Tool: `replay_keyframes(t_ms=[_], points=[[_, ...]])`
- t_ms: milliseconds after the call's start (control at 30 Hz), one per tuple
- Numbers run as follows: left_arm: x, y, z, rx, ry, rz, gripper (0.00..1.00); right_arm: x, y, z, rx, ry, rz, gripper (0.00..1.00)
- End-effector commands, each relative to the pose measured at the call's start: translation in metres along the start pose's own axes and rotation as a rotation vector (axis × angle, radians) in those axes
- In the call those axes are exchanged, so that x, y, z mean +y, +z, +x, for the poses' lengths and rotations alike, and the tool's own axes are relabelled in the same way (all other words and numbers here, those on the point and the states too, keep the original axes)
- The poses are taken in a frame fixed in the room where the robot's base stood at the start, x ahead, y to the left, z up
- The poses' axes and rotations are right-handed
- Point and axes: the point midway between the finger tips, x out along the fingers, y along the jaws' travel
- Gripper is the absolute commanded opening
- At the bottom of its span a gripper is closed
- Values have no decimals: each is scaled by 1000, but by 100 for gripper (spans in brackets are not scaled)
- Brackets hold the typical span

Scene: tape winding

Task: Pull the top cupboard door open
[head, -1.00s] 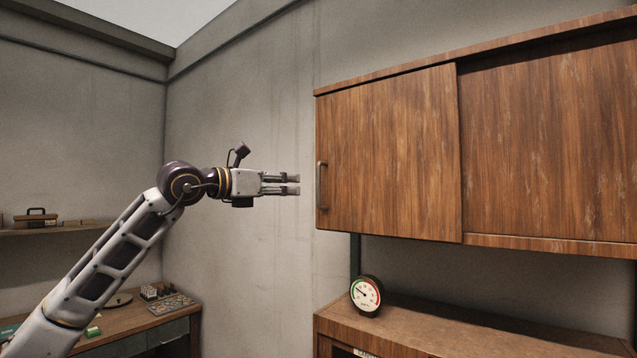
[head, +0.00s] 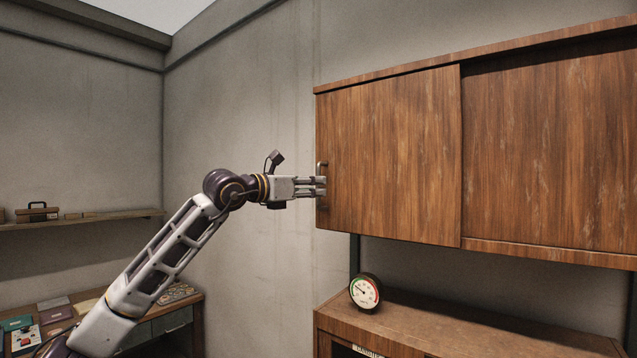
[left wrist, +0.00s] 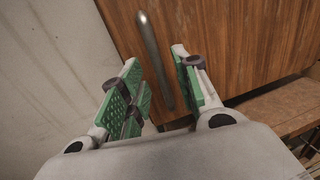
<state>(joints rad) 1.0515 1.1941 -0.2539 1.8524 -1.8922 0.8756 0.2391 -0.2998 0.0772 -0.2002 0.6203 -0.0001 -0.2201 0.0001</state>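The top cupboard door (head: 395,150) is a brown wooden panel, with a vertical metal handle (head: 321,167) near its left edge. My left gripper (head: 321,187) is level with the handle and hides part of it in the head view. In the left wrist view, my left gripper (left wrist: 160,85) is open, its green-padded fingers apart. The grey handle (left wrist: 154,58) runs between the fingers, with the wooden door (left wrist: 230,45) behind it. I cannot tell whether a finger touches the handle. My right gripper is not in view.
A second wooden panel (head: 550,140) adjoins the door on the right. A round gauge (head: 364,291) stands on the lower cabinet (head: 450,325). A shelf (head: 90,220) and a desk with several small items are at the left. Bare wall lies left of the cupboard.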

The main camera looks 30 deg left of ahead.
Motion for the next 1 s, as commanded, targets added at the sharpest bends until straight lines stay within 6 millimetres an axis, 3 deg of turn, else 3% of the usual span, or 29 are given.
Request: replay_keyframes(t_ms=[300,733,1000], points=[[0,1,22,0,-1,-2,32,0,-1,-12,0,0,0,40],[0,0,26,0,0,0,32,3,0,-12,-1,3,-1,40],[0,0,26,1,0,0,0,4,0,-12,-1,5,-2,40]])
